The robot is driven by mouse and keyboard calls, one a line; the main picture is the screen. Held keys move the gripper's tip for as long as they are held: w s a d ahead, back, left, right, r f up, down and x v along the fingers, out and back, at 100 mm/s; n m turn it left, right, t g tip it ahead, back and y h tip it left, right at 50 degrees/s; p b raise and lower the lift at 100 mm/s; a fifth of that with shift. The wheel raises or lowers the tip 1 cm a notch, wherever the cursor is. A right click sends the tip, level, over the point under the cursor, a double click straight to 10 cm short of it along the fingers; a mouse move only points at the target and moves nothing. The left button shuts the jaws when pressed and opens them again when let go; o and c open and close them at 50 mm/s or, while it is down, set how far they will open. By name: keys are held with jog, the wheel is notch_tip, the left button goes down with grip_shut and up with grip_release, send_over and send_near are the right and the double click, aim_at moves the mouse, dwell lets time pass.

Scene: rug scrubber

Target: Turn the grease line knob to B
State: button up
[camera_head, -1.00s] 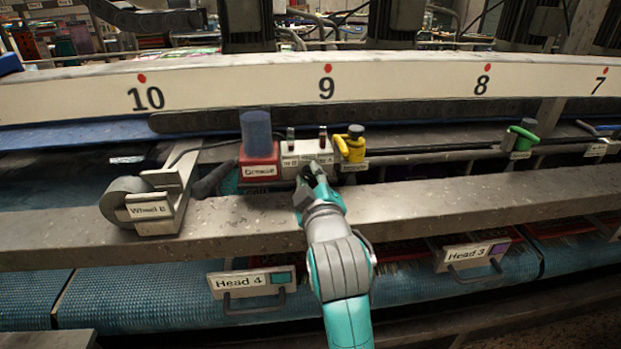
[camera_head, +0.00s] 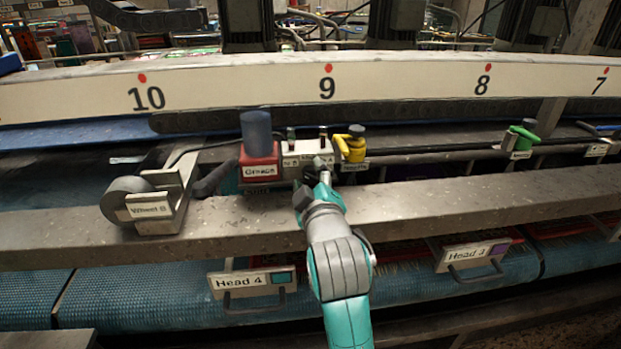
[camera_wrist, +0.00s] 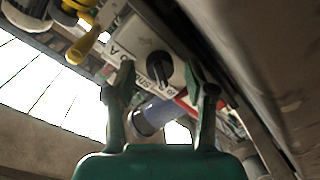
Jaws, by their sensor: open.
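The grease line knob (camera_wrist: 160,67) is a black round knob on a pale box (camera_head: 306,150), seen in the wrist view. A letter A shows on the plate at the knob's left, and the lettering at its lower right is partly hidden. I cannot tell clearly which letter the knob points to. My gripper (camera_head: 319,172) is in front of the box in the head view and hides the knob there. In the wrist view my gripper (camera_wrist: 161,82) is open, with one finger on each side of the knob. I see no clear contact.
A red grease unit with a blue cylinder (camera_head: 257,133) stands left of the box. A yellow-handled valve (camera_head: 354,147) stands close at its right. A grey beam (camera_head: 450,202) runs in front, below the box. A green-handled valve (camera_head: 522,138) is farther right.

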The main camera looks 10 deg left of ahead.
jog(key=v, duration=1.2)
jog(key=s+d+f+m+h, duration=0.1)
jog(key=s+d+f+m, duration=0.1)
jog(key=s+d+f, duration=0.45)
jog(key=s+d+f+m+h, duration=0.1)
jog(key=s+d+f+m, duration=0.15)
jog(key=f, duration=0.65)
jog(key=s+d+f+m, duration=0.1)
jog(key=s+d+f, duration=0.35)
jog(key=f, duration=0.35)
jog(key=s+d+f+m+g+h, duration=0.1)
jog(key=s+d+m, duration=0.3)
jog(key=s, duration=0.8)
jog(key=s+d+f+m+h, duration=0.2)
jog(key=s+d, duration=0.3)
jog(key=s, duration=0.8)
jog(key=shift+f+m+g, duration=0.4)
jog(key=shift+f+m, duration=0.3)
jog(key=shift+m, duration=0.15)
